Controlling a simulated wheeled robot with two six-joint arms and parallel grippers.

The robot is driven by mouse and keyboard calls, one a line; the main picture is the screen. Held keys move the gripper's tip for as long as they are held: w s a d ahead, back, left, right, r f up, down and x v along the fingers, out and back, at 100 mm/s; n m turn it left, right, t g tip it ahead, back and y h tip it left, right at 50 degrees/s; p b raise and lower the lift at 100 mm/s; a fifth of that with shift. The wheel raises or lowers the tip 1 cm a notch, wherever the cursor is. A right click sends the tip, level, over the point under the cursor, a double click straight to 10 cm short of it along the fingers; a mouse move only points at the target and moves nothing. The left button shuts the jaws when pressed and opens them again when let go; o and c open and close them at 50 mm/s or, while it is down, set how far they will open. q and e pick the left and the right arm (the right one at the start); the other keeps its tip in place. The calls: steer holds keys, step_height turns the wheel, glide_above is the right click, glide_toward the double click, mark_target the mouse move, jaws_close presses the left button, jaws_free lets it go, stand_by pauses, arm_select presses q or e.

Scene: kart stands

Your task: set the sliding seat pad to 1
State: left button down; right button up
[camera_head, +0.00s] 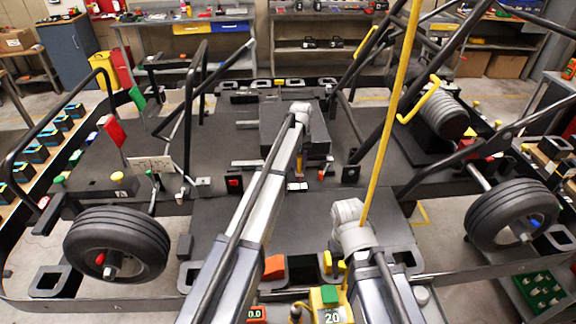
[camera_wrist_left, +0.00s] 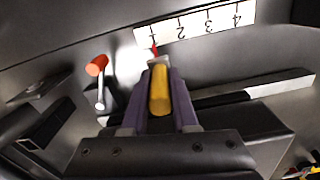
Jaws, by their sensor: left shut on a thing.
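My left gripper (camera_wrist_left: 160,80) is shut on a yellow handle (camera_wrist_left: 159,92) between its purple fingers in the left wrist view. An orange-tipped lever (camera_wrist_left: 97,66) stands apart, to the left of the gripper. In the head view a dark raised block (camera_head: 282,128), perhaps the seat pad, lies by my left wrist; my left arm hides most of the handle area. My right wrist shows lower right, its jaws hidden.
The orange lever also shows in the head view (camera_head: 321,174). A tall yellow pole (camera_head: 392,110) rises in front of the right side. Black tube frames and two wheels (camera_head: 117,245) flank the kart. An orange block (camera_head: 274,267) lies between my arms.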

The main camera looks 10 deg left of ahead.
arm_select(q)
steer(key=shift+w+d, duration=0.1)
steer(key=shift+d, duration=0.15)
steer(key=c, duration=0.7)
jaws_free()
steer(key=shift+d, duration=0.1)
arm_select(e)
steer(key=shift+d, duration=0.1)
arm_select(q)
steer(key=shift+r, duration=0.15)
arm_select(e)
steer(key=shift+r, duration=0.15)
arm_select(q)
steer(key=shift+r+p, duration=0.6)
steer(key=shift+p, duration=0.15)
arm_select(e)
steer(key=shift+r, duration=0.6)
arm_select(q)
step_height(320, 180, up, 6)
steer(key=p, duration=0.6)
steer(key=shift+r, duration=0.2)
arm_select(e)
step_height(320, 180, up, 6)
steer(key=shift+r, duration=0.2)
